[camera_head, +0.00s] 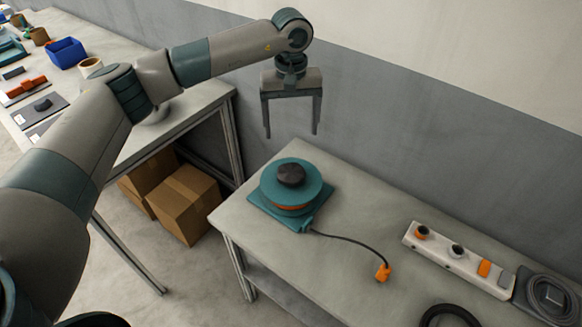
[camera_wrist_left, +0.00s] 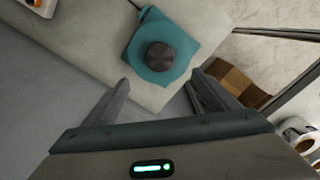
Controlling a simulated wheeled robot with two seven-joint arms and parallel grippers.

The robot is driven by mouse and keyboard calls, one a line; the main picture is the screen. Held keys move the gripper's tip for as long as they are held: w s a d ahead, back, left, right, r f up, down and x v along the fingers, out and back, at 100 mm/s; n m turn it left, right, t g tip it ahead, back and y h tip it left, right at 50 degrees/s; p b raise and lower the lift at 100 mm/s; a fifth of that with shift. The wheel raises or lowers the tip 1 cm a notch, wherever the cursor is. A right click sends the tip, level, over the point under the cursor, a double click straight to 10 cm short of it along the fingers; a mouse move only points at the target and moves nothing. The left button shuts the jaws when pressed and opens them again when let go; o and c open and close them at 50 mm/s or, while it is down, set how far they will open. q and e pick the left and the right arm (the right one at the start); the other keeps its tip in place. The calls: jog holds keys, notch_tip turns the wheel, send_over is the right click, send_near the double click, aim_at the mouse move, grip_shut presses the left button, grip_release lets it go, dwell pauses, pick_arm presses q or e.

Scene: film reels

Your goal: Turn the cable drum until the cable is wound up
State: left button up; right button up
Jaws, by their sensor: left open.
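The cable drum (camera_head: 292,186) is teal with a dark round knob (camera_head: 291,174) on top and orange showing under its upper disc. It sits on a square teal base at the left end of the grey table. A dark cable (camera_head: 348,239) runs from the base across the tabletop to an orange plug (camera_head: 383,272). My left gripper (camera_head: 291,132) is open and empty, pointing down above and behind the drum, apart from it. In the left wrist view the drum (camera_wrist_left: 148,66) and its knob (camera_wrist_left: 159,57) lie beyond the open fingers (camera_wrist_left: 155,92). My right gripper is not seen.
A white power strip (camera_head: 460,260) lies right of the plug, with a coiled grey cable (camera_head: 548,297) beside it. A black ring (camera_head: 448,317) is at the front edge. Cardboard boxes (camera_head: 185,205) stand on the floor to the left. The wall is close behind the table.

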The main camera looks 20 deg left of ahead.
aim_at(291, 172)
pick_arm(q)
notch_tip(291, 172, down, 15)
jog(key=p, duration=0.5)
jog(key=shift+r, duration=0.15)
jog(key=shift+f, duration=0.65)
jog(key=c, duration=1.5)
